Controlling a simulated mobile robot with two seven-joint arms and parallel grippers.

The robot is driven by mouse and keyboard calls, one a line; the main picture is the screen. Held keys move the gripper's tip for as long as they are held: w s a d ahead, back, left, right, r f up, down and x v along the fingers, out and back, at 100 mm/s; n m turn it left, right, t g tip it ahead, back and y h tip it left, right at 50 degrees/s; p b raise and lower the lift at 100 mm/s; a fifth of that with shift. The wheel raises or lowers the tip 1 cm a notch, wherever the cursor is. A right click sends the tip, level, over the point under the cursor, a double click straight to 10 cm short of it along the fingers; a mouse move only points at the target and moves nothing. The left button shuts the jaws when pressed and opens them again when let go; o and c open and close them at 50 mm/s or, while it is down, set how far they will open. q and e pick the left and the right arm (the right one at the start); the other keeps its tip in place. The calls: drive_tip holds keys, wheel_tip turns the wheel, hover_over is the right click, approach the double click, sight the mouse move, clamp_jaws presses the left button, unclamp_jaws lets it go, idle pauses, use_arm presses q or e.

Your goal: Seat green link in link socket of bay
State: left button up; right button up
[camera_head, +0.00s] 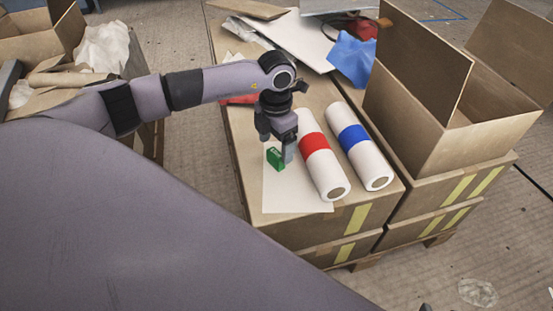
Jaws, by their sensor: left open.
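A small green block (274,158), which looks like the green link, is on or just above a white sheet (284,196) on top of a cardboard box. My left gripper (286,153) points down right beside the green block. It is open, and the block is partly against or behind its fingers. I cannot tell whether they touch it. I cannot make out a link socket or bay in this view. My right gripper is not in view.
A white roll with a red band (315,144) lies just right of my left gripper. A white roll with a blue band (354,134) lies beside it. A large open carton (450,110) stands at the right. Blue cloth (352,60) and flat panels lie farther back.

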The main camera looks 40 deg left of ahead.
sight(276, 153)
use_arm(q)
drive_tip(key=f, duration=0.3)
drive_tip(key=shift+s+d+b, duration=0.15)
drive_tip(key=shift+s+b, duration=0.1)
drive_tip(key=shift+b, duration=0.15)
drive_tip(key=shift+f, duration=0.45)
drive_tip(key=shift+r, duration=0.1)
drive_tip(key=c, duration=1.1)
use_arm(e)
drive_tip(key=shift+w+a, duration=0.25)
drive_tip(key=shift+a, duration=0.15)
use_arm(q)
drive_tip(key=shift+w, duration=0.1)
wheel_tip(276, 153, up, 6)
drive_tip(key=shift+f+p, duration=0.1)
drive_tip(key=shift+p, duration=0.75)
drive_tip(key=shift+r+p, duration=1.35)
drive_tip(key=shift+r, duration=5.75)
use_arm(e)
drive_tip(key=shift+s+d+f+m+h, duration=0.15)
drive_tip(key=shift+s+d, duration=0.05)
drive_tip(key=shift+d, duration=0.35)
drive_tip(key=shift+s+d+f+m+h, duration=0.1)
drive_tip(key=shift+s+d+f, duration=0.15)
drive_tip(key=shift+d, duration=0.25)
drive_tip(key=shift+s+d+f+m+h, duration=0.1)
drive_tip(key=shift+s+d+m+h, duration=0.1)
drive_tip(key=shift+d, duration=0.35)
